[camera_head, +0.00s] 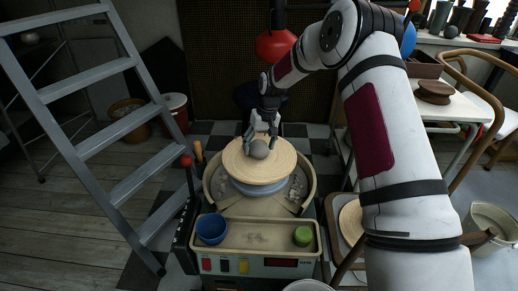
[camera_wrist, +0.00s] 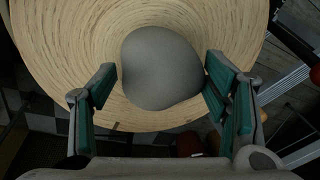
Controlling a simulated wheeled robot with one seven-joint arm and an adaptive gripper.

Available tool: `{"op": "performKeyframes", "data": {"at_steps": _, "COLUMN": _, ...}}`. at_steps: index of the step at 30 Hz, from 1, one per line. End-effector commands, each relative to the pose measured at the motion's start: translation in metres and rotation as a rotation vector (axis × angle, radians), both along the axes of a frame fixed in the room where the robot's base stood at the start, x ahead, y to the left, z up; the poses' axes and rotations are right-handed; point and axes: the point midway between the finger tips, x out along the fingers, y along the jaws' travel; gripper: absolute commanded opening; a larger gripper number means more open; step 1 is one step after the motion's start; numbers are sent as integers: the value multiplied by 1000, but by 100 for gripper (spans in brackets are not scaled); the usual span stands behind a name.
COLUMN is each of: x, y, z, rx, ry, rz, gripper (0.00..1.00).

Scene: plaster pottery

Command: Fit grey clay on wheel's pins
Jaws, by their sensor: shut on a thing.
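The grey clay (camera_head: 259,150) is a smooth rounded lump at the middle of the round wooden wheel disc (camera_head: 286,166). In the wrist view the clay (camera_wrist: 160,72) shows between the two green-padded fingers, with the ringed wooden disc (camera_wrist: 60,40) behind it. My gripper (camera_head: 260,141) points down over the wheel and is shut on the clay, one finger on each side. I cannot tell whether the clay rests on the disc or is held just above it. No pins show; the clay or disc may hide them.
A grey ladder (camera_head: 95,115) leans at left. A stool (camera_head: 350,222) stands at right. A red lamp (camera_head: 275,46) hangs behind my arm.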

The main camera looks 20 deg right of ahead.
Motion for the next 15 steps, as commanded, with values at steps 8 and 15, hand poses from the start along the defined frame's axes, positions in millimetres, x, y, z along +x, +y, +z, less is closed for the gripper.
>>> {"op": "performKeyframes", "data": {"at_steps": 8, "x": 1, "y": 0, "z": -8, "rx": 0, "ry": -3, "rz": 0, "gripper": 8}}
{"op": "performKeyframes", "data": {"at_steps": 15, "x": 1, "y": 0, "z": -25, "rx": 0, "ry": -4, "rz": -1, "gripper": 8}}
